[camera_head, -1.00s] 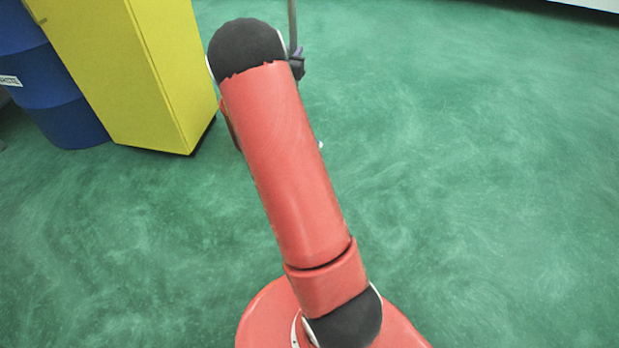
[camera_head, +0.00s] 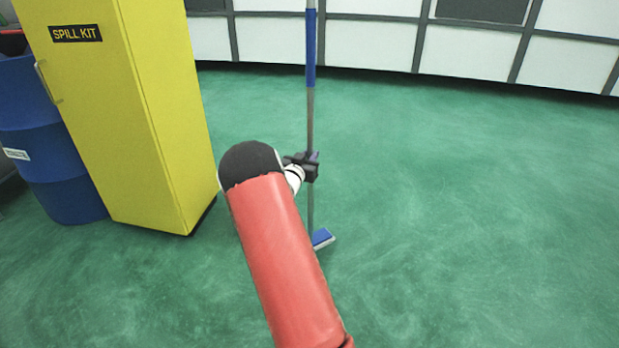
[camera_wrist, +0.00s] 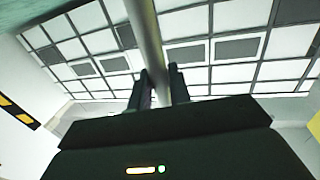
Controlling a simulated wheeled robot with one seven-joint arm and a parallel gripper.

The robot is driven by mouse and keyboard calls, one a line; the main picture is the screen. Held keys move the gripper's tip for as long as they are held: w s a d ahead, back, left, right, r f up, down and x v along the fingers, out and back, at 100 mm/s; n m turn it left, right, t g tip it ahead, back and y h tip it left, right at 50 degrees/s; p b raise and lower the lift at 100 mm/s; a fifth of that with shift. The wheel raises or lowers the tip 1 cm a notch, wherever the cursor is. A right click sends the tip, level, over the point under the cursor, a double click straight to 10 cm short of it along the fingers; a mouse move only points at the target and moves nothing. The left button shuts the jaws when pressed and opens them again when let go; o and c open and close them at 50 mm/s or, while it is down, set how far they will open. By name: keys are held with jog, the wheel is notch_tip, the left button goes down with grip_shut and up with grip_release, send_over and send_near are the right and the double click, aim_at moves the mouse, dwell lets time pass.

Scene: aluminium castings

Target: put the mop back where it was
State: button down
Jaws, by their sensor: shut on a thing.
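The mop (camera_head: 310,115) stands upright in the head view, with a grey pole, a blue sleeve on its upper part and a blue and white head (camera_head: 322,238) low near the floor. My arm partly hides the mop head. My gripper (camera_head: 311,167) is shut on the pole below the blue sleeve. In the wrist view the grey pole (camera_wrist: 148,45) runs between the two dark fingers of my gripper (camera_wrist: 160,88). I cannot tell whether the mop head touches the floor.
A yellow spill kit cabinet (camera_head: 125,130) stands on the left, with a blue drum (camera_head: 50,150) beside it. A white panelled wall (camera_head: 370,45) is at the back. The green floor (camera_head: 480,200) is clear in the middle and on the right.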

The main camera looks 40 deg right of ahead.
notch_tip(320, 180, down, 7)
jog(key=shift+r, duration=0.2)
dwell(0.3)
jog(key=shift+f+b, duration=0.15)
jog(key=shift+b, duration=0.25)
jog(key=c, duration=1.3)
grip_release()
